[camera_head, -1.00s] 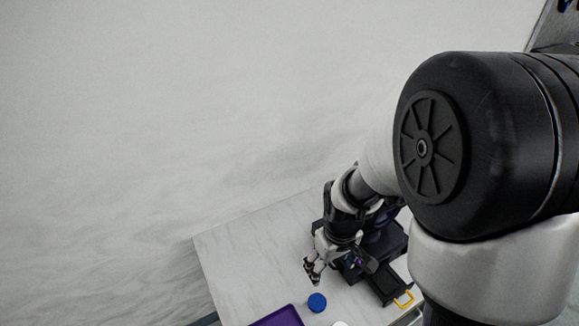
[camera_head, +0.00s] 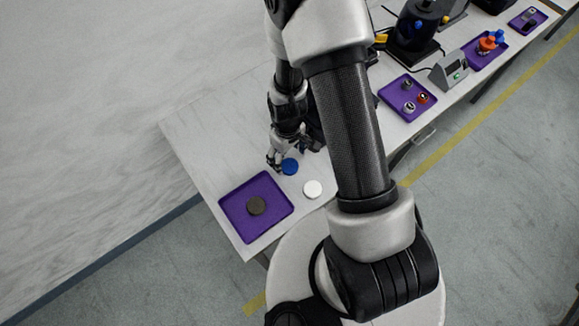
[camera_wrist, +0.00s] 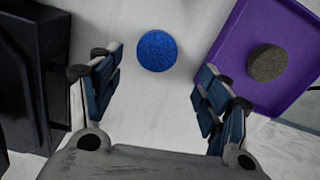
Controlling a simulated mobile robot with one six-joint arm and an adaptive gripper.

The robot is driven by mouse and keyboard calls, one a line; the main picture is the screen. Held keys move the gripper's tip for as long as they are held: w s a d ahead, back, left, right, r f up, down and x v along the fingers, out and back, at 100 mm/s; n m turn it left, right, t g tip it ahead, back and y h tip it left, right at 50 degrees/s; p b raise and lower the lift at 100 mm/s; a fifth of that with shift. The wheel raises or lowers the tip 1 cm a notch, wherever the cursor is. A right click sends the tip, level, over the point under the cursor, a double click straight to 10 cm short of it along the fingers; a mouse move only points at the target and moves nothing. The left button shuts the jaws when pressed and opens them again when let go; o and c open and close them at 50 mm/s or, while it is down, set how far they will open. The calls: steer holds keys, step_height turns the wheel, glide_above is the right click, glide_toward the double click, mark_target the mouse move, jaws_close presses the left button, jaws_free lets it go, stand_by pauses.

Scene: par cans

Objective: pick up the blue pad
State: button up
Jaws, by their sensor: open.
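The blue pad (camera_head: 290,166) is a small round disc lying flat on the white table, beside my gripper (camera_head: 274,160) in the head view. In the wrist view the blue pad (camera_wrist: 156,51) lies beyond the fingertips, roughly centred between them and not touched. My gripper (camera_wrist: 157,72) is open and empty, its two fingers spread wide on either side of the pad's line.
A purple tray (camera_head: 233,193) holding a dark grey disc (camera_head: 256,206) stands near the table's end. A white disc (camera_head: 313,189) lies between tray and arm. More purple trays (camera_head: 385,92) and devices stand farther along. A black object (camera_wrist: 22,75) is at left in the wrist view.

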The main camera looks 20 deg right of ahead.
mark_target(290, 165)
steer(key=f, duration=0.1)
steer(key=f+b, duration=0.1)
steer(key=f, duration=0.3)
steer(key=shift+s+d, duration=0.2)
steer(key=shift+d, duration=0.2)
steer(key=shift+f+b, duration=0.3)
steer(key=shift+f, duration=0.1)
steer(key=shift+c, duration=0.5)
steer(key=c, duration=0.7)
steer(key=shift+r, duration=0.15)
steer(key=shift+c, duration=0.2)
step_height(290, 165, up, 20)
steer(key=p, duration=0.5)
